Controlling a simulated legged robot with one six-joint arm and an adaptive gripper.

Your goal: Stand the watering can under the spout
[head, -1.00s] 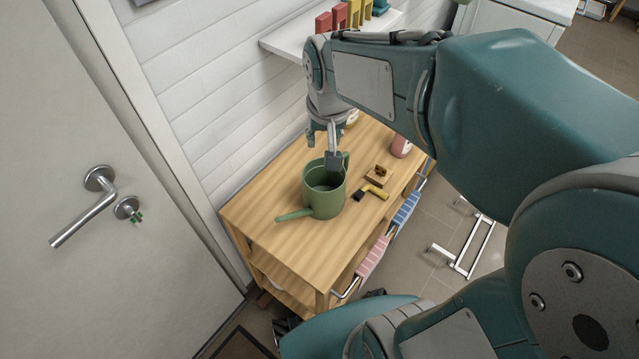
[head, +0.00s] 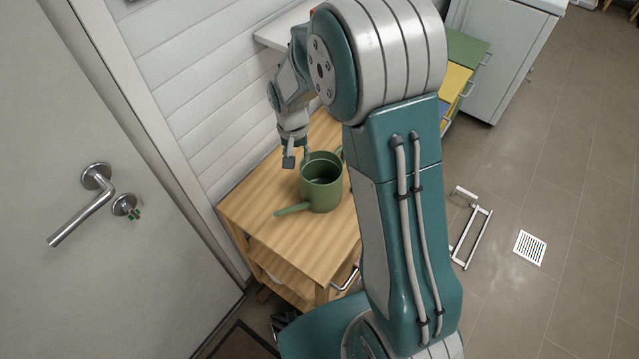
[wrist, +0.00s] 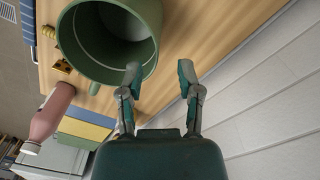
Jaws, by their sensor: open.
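The green watering can (head: 321,196) stands upright on the wooden cart, its open top facing up and a straight projection pointing to the lower left. My gripper (head: 297,158) is open and empty at the can's back left rim. In the wrist view the can (wrist: 82,65) fills the upper left. There my gripper (wrist: 159,75) has its left fingertip overlapping the rim and its right fingertip outside the can. I cannot tell whether either finger touches it. No spout to stand it under is recognisable in view.
The wooden cart (head: 258,205) stands against the white plank wall (head: 220,90), beneath a white shelf (head: 275,35). A door (head: 60,150) is at the left. A pink bottle (wrist: 48,118) stands near the can. My arm hides the cart's right side. Floor at the right is mostly clear.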

